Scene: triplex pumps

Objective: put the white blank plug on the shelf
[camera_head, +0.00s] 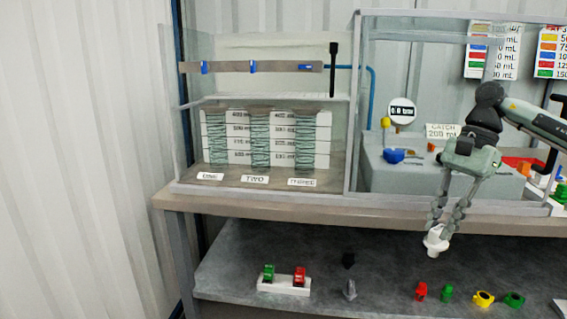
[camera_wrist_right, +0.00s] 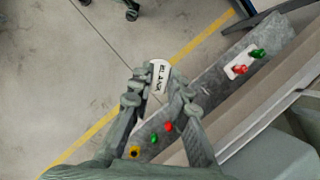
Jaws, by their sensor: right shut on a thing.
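The white blank plug (camera_head: 436,240) is between the fingertips of my right gripper (camera_head: 440,226), which is shut on it. In the right wrist view the plug (camera_wrist_right: 160,74) shows its white face with the lettering "BLANK", held between both fingers of the gripper (camera_wrist_right: 154,84). The plug hangs in front of the upper bench edge, above the grey lower shelf (camera_head: 235,270) in the head view. I cannot tell its exact height over the shelf. My left gripper is not in view.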

